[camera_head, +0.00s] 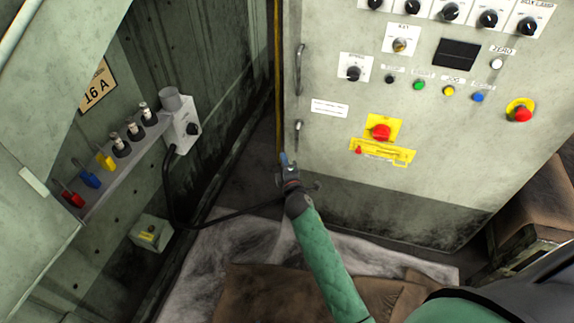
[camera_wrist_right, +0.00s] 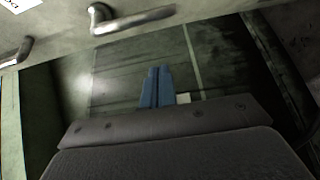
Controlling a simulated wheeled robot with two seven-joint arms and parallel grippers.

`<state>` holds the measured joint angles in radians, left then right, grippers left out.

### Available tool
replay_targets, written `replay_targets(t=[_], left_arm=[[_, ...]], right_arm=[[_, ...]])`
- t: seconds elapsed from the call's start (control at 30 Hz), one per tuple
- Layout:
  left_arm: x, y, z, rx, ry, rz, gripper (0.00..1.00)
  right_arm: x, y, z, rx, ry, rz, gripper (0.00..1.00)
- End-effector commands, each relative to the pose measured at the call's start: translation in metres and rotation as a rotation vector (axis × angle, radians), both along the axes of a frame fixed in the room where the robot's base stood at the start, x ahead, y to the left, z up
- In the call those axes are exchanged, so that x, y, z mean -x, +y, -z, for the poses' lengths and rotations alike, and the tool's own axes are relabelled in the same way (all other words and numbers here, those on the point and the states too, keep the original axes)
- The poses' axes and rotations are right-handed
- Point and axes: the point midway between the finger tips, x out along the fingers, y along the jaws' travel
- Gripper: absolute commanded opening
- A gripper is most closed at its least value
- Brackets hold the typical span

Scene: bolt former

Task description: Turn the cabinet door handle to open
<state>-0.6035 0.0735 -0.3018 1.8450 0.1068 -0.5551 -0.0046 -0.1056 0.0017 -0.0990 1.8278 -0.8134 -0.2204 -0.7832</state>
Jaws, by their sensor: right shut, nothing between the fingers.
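The grey cabinet (camera_head: 430,150) stands at the right in the head view, its front upright and closed as far as I can see. A long metal handle (camera_head: 299,70) runs along its left edge, and a short lever handle (camera_head: 297,132) sits below it. My right gripper (camera_head: 284,159) is just below and left of the short handle, apart from it. The wrist view shows its blue fingers (camera_wrist_right: 157,87) pressed together and empty. Two metal handles, one near the top (camera_wrist_right: 135,19) and one at the left (camera_wrist_right: 18,52), lie beyond the fingers there. My left gripper is out of view.
The panel carries an emergency stop (camera_head: 519,113), a red switch on yellow (camera_head: 381,131) and several knobs. A left wall holds a socket box (camera_head: 183,125) with a black cable (camera_head: 230,213) crossing near my right wrist. Brown cardboard (camera_head: 265,290) lies on the floor.

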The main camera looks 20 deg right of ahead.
Motion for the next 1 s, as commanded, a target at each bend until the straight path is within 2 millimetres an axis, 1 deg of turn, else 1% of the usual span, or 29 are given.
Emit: replay_targets(t=[0.03, 0.1, 0.4, 0.43, 0.5, 0.6, 0.7, 0.83, 1.0], left_arm=[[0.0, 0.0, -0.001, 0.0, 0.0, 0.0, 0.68], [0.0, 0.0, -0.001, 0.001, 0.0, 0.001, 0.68], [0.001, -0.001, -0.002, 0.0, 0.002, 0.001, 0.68], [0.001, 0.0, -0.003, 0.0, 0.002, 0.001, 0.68], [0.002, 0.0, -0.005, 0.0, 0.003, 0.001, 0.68], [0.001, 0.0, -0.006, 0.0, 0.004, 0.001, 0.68], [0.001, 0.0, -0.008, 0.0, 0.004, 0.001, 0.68], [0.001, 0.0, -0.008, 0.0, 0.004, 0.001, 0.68], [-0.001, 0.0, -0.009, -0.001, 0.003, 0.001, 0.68]], right_arm=[[-0.009, -0.001, -0.001, 0.0, -0.001, 0.0, 0.0], [-0.019, -0.001, 0.0, 0.0, 0.0, 0.0, 0.0], [-0.06, -0.003, -0.001, -0.001, -0.001, 0.0, 0.0], [-0.061, -0.006, -0.001, 0.0, 0.0, 0.0, 0.0], [-0.055, -0.016, -0.001, 0.002, 0.001, 0.0, 0.0], [-0.05, -0.026, 0.0, 0.002, 0.001, 0.0, 0.0], [-0.047, -0.034, 0.0, 0.0, 0.001, 0.0, 0.0], [-0.045, -0.04, 0.0, 0.0, 0.001, 0.0, 0.0], [-0.044, -0.041, 0.0, 0.0, 0.0, 0.0, 0.0]])
